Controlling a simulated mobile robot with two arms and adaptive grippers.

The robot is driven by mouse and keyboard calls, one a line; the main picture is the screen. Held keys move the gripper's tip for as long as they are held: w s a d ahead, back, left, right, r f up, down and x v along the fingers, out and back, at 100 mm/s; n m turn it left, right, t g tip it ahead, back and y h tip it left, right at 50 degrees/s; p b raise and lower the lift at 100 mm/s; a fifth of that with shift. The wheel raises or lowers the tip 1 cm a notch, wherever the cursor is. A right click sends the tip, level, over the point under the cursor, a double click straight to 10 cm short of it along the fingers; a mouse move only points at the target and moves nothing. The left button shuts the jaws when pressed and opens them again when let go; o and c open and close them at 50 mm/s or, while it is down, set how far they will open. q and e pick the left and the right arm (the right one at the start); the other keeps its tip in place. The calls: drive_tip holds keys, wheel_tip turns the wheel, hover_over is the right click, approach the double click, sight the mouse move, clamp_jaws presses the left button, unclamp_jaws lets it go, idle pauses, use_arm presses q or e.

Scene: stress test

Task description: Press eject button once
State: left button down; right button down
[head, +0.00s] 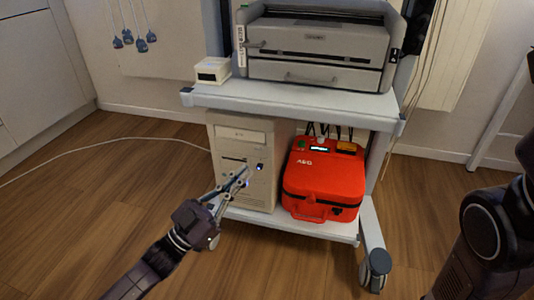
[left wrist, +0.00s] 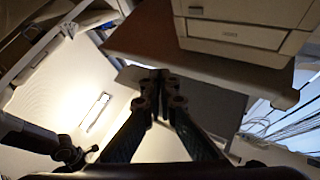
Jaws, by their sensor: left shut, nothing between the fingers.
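A beige computer tower (head: 240,133) stands upright on the cart's lower shelf. Its front has a drive bay at the top, a slot below it, and a small dark square (head: 260,166) at the right. I cannot tell for sure which small part is the eject button. My left gripper (head: 244,174) is shut and empty in front of the tower's front and hides part of its middle. I cannot tell whether its tips touch the tower. The shut fingertips also show in the left wrist view (left wrist: 160,78). My right gripper is out of view; only its arm shows.
A red AED case (head: 323,180) sits right of the tower on the same shelf. The upper shelf (head: 290,103) holds a grey printer (head: 315,45) and a small white box (head: 212,70). A pale cable lies on the wooden floor at left.

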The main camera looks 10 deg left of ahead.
sight(259, 149)
use_arm(q)
drive_tip(key=shift+s+a+f+g, duration=0.1)
drive_tip(key=shift+s+f+g, duration=0.05)
drive_tip(key=shift+f, duration=0.35)
drive_tip(key=shift+s+a+f+g, duration=0.1)
drive_tip(key=shift+s+f+g, duration=0.05)
drive_tip(key=shift+f, duration=0.3)
drive_tip(key=shift+w, duration=0.15)
drive_tip(key=w+b, duration=0.4)
drive_tip(key=w, duration=0.4)
drive_tip(key=shift+w+d, duration=0.2)
drive_tip(key=shift+w, duration=0.05)
drive_tip(key=shift+w, duration=0.1)
idle(0.7)
drive_tip(key=shift+w, duration=0.3)
